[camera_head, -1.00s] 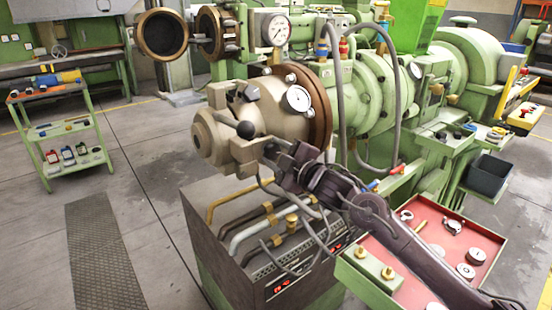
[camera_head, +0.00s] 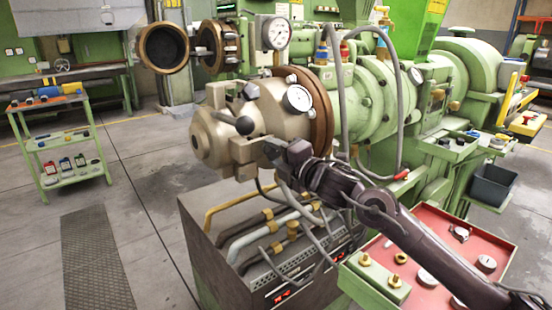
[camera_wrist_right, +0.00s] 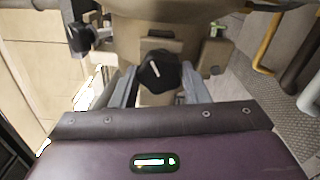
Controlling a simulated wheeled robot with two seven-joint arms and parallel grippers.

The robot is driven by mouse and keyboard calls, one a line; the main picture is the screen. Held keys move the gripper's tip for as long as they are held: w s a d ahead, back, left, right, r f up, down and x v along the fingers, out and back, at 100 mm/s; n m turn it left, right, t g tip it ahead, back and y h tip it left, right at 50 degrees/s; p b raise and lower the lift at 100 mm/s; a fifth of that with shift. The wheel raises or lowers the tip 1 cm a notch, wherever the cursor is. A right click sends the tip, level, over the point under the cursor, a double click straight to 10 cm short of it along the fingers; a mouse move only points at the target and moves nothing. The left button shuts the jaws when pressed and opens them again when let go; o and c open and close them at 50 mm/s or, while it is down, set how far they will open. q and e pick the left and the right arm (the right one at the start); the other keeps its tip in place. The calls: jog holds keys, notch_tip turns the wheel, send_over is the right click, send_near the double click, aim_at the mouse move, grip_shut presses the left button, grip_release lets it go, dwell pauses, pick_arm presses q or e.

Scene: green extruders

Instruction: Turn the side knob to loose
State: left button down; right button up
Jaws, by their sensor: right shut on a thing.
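The side knob (camera_wrist_right: 163,71) is black with a pale pointer line and sits on the beige extruder head in the right wrist view. My right gripper (camera_wrist_right: 160,82) is shut on it, with one grey finger at each side. The pointer line leans slightly left of upright in that view. In the head view the beige extruder head (camera_head: 215,140) is at the centre left. My right gripper (camera_head: 272,150) reaches its near side there, and the grip on the knob is hard to make out. My left gripper is not in view.
A black ball handle (camera_head: 245,125) sticks out beside my right gripper. A dark cabinet (camera_head: 215,245) with pipes stands below. A red tray (camera_head: 470,238) with loose parts lies at right. Open floor is at left.

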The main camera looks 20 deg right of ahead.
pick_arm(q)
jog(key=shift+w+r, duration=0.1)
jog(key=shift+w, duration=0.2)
pick_arm(e)
jog(key=shift+f, duration=0.1)
jog(key=o, duration=1)
jog(key=shift+s+d, duration=0.15)
jog(key=shift+s, duration=0.15)
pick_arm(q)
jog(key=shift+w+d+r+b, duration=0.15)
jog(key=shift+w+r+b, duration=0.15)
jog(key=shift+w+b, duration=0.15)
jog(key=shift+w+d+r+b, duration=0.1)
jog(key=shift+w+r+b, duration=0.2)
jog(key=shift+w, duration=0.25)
pick_arm(e)
jog(key=v, duration=0.7)
jog(key=shift+s, duration=0.1)
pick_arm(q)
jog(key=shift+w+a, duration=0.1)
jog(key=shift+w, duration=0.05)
